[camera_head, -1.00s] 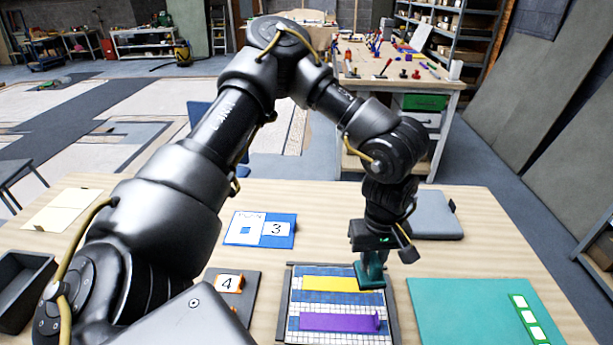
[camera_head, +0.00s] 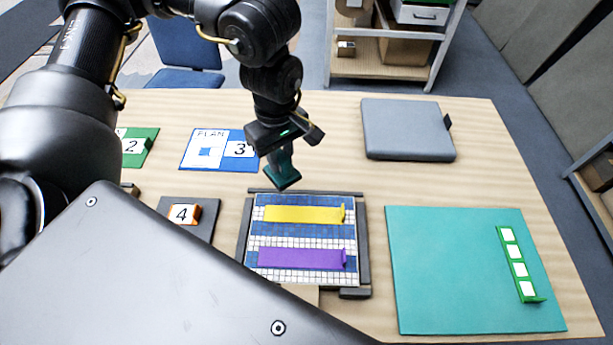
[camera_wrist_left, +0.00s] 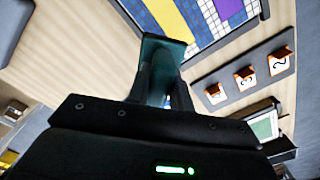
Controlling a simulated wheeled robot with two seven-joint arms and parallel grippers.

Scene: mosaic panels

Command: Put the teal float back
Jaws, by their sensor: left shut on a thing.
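The teal float (camera_head: 283,179) is in my left gripper (camera_head: 279,156), which is shut on its upper part. The float hangs flat end down at the back edge of the framed mosaic panel (camera_head: 300,277), left of its middle in the head view. I cannot tell its exact height. The left wrist view also shows the float (camera_wrist_left: 165,42) between the dark fingers, with the panel beyond it. The panel carries a yellow strip (camera_head: 300,214) and a purple strip (camera_head: 298,258) on blue and white tiles. My right gripper is not in view.
A teal mat (camera_head: 440,280) with a green strip (camera_head: 519,265) lies at the right. A grey pad (camera_head: 405,130) lies at the back right. A blue plan card (camera_head: 195,155) and a dark board with an orange 4 tag (camera_head: 183,214) lie left. Bare table lies between pad and panel.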

